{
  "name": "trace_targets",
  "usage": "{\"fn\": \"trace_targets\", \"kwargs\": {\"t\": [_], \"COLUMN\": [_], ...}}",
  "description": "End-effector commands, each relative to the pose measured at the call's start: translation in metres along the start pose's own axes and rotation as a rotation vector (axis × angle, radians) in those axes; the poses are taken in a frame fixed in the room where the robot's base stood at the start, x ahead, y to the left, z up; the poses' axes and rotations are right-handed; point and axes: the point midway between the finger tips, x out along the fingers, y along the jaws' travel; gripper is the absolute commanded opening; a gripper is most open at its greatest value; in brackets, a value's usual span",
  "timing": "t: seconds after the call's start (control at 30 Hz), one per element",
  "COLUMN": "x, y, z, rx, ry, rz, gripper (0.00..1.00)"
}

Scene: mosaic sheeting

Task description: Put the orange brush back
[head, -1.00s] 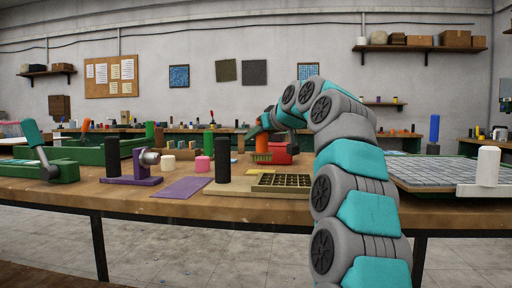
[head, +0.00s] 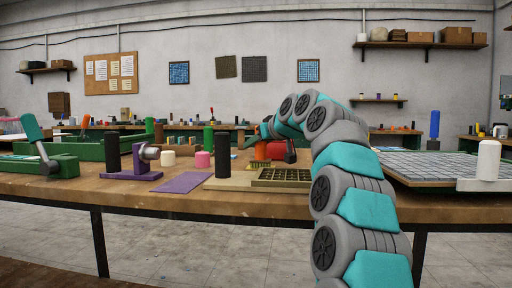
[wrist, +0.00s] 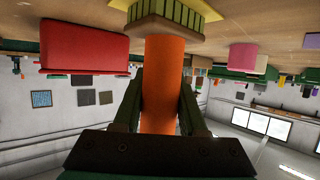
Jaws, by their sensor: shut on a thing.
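The orange brush has an orange handle (wrist: 163,75) and a head of yellow-green and dark stripes at the top of the wrist view. My gripper (wrist: 160,100) is shut on the handle, one finger on each side. The brush head lies over a small yellow patch (wrist: 210,12) on the bench; I cannot tell whether it touches. In the head view the orange handle (head: 261,151) shows below my arm's end, just behind the wooden tray, and its lower end is partly hidden.
A red block (wrist: 85,47) is beside the brush, and a pink cylinder (wrist: 243,57) is on its other side. A black cylinder (head: 222,155) and a compartmented wooden tray (head: 283,184) stand in front. A purple sheet (head: 184,183) lies to the left.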

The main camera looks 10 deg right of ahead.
Motion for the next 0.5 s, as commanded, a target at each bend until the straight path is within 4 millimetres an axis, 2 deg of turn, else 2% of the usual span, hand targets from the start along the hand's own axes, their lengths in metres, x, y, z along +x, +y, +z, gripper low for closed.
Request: {"fn": "trace_targets", "kwargs": {"t": [0.43, 0.47, 0.5], "x": [0.0008, 0.0004, 0.0004], "y": [0.0002, 0.0003, 0.0003], "z": [0.0039, 0.0027, 0.0026], "rx": [0.000, 0.000, 0.000], "ry": [0.005, 0.005, 0.004], "rz": [0.002, 0.002, 0.002], "gripper": [0.00, 0.44, 0.49]}}
